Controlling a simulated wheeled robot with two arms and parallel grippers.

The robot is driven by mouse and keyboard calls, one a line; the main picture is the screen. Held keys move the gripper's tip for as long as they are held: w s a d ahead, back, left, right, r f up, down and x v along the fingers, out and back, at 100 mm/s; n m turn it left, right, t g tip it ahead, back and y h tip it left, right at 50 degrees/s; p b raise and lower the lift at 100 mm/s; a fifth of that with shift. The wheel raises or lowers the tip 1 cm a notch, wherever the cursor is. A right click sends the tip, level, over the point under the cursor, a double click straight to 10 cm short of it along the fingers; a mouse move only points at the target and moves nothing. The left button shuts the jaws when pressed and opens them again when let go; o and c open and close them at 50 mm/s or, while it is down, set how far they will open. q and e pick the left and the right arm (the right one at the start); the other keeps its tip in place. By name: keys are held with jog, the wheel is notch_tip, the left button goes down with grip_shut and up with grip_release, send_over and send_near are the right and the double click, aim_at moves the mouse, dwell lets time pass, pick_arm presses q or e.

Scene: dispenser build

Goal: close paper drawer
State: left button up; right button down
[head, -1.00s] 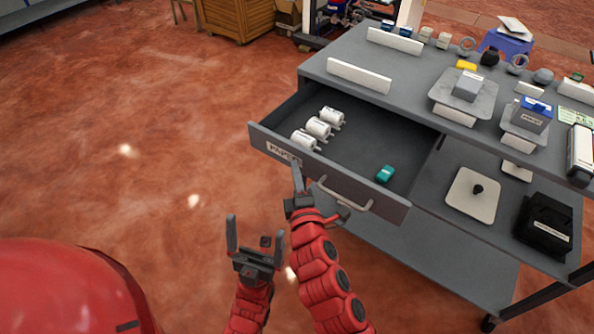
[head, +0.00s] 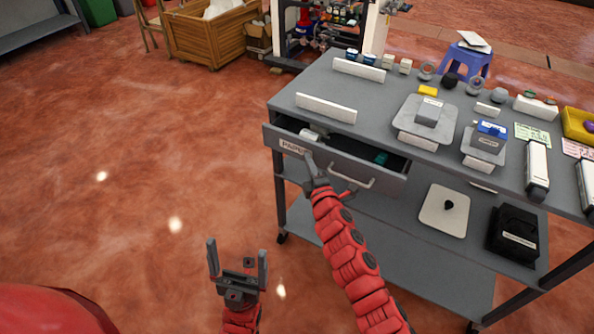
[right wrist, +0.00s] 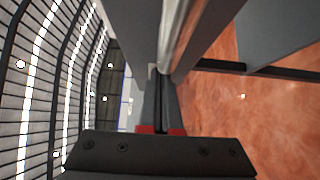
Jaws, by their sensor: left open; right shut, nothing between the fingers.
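The grey paper drawer (head: 390,183), with a "PAPER" label and a bar handle (head: 352,174), stands part-way out of the grey workbench (head: 385,104). A white roll (head: 311,135) and a teal item (head: 381,158) show inside it; the rest of its inside is hidden under the bench top. My right gripper (head: 309,158) is shut and empty, its tip at the drawer's front face beside the label, left of the handle. In the right wrist view the shut fingers (right wrist: 160,100) are close to a grey panel. My left gripper (head: 238,262) is open and empty above the floor, away from the drawer.
White dividers, grey trays, a yellow block (head: 428,91) and other small items stand on the bench top. A lower shelf holds a white plate (head: 444,212) and a black box (head: 514,234). Open red floor (head: 130,130) lies to the left.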

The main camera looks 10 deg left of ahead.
aim_at(317, 140)
jog(key=w, duration=0.2)
jog(key=w+d, duration=0.1)
jog(key=w, duration=0.1)
jog(key=w+d+p, duration=0.1)
jog(key=w, duration=0.1)
jog(key=shift+w+d, duration=0.2)
jog(key=shift+w, duration=0.15)
jog(key=shift+w+r, duration=0.1)
jog(key=shift+r, duration=0.1)
jog(key=shift+d+r, duration=0.15)
jog(key=shift+r, duration=0.05)
